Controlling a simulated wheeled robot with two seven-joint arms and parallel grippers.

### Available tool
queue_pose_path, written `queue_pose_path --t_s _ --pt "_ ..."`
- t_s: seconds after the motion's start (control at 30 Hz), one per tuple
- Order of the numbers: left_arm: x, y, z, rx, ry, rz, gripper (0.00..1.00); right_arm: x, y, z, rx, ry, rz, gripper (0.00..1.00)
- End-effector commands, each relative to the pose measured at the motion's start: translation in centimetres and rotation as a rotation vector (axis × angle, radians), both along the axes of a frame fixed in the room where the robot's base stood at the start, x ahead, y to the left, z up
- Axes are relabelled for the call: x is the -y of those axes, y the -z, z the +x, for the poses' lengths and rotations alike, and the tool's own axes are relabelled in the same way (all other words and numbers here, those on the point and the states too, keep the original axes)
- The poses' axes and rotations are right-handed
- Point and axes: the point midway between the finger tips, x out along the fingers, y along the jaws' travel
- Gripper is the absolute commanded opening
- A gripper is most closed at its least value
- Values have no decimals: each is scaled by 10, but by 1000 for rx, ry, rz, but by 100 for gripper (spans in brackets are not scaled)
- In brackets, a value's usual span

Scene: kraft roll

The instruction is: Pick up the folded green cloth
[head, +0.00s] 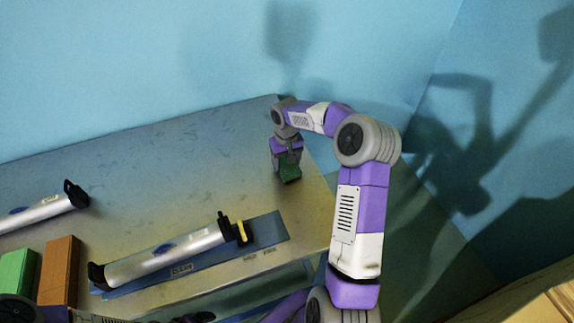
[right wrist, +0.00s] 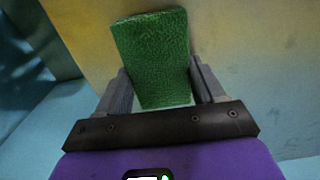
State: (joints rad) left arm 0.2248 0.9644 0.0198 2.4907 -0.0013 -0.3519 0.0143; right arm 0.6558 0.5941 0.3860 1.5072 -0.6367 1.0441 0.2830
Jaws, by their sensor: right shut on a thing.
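The folded green cloth (head: 290,173) is at the far right of the metal table, below my right gripper (head: 287,163). In the right wrist view the cloth (right wrist: 153,57) is a textured green slab between the two grey fingers of my right gripper (right wrist: 163,90). The gripper is shut on it. I cannot tell whether the cloth still touches the table. Dark parts of my left gripper (head: 192,318) seem to show at the bottom edge of the head view, mostly cut off.
A silver roll with black ends (head: 165,255) lies on a blue mat (head: 268,228) at the table's front. Another silver roll (head: 40,211) lies at left. A green block (head: 16,273) and a brown block (head: 59,271) stand front left. The table's (head: 170,160) back middle is clear.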

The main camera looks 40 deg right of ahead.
Motion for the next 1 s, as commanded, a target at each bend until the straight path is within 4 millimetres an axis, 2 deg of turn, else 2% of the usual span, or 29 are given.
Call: queue_pose_path --t_s 0.17,0.27,0.5,0.7,0.83,1.0 --pt "0 -1 0 0 0 0 86 0 -2 0 1 0 0 39" --pt "0 -4 0 0 0 0 86 0 -13 1 3 -1 -2 39" --pt "0 -20 0 0 0 0 86 0 -62 1 3 0 -3 39" --pt "0 -28 0 0 0 0 86 1 -92 0 0 0 -2 39" --pt "0 -29 0 0 0 0 86 0 -100 0 1 1 -1 39" --pt "0 -29 0 0 0 0 86 0 -100 0 0 1 -1 39"
